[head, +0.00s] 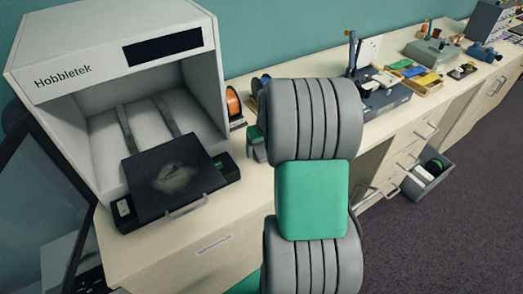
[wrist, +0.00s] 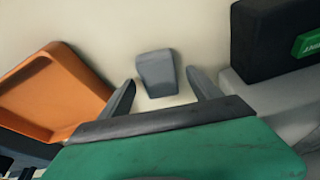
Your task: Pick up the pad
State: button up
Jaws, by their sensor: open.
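A small grey block (wrist: 158,75), which looks like the pad, rests on the pale worktop in the wrist view. It has a flat, slightly tapered top. My gripper (wrist: 160,82) is open, with one dark finger to each side of the block in the picture. The fingers point toward it, and I see no contact. The gap in height between them is hard to judge. In the head view my own arm covers the middle of the counter, and I cannot make out the block or my fingers there.
An orange tray-like object (wrist: 55,90) lies left of the block, and a dark box with a green label (wrist: 275,45) stands at right. The white Hobbletek machine (head: 110,60) with its black plate (head: 175,178) is at left. An open drawer (head: 427,178) juts out at right.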

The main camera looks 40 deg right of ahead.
aim_at(261, 148)
jog(key=c, duration=1.4)
jog(key=shift+r, duration=0.3)
notch_tip(261, 148, up, 2)
jog(key=shift+r+b, duration=0.2)
jog(key=shift+b, duration=0.55)
jog(key=r, duration=0.1)
jog(key=s+a+r, duration=0.2)
jog(key=r, duration=0.1)
jog(key=shift+s+a+r+b, duration=0.1)
jog(key=shift+s+a+b, duration=0.1)
jog(key=shift+b, duration=0.15)
jog(key=s+a+r, duration=0.2)
jog(key=s+a+r+b, duration=0.1)
jog(key=s+a+r, duration=0.1)
jog(key=s+a, duration=0.1)
jog(key=s+a+r, duration=0.1)
jog(key=s+a, duration=0.1)
jog(key=shift+s+a+r+b, duration=0.2)
jog(key=shift+s+r+b, duration=0.2)
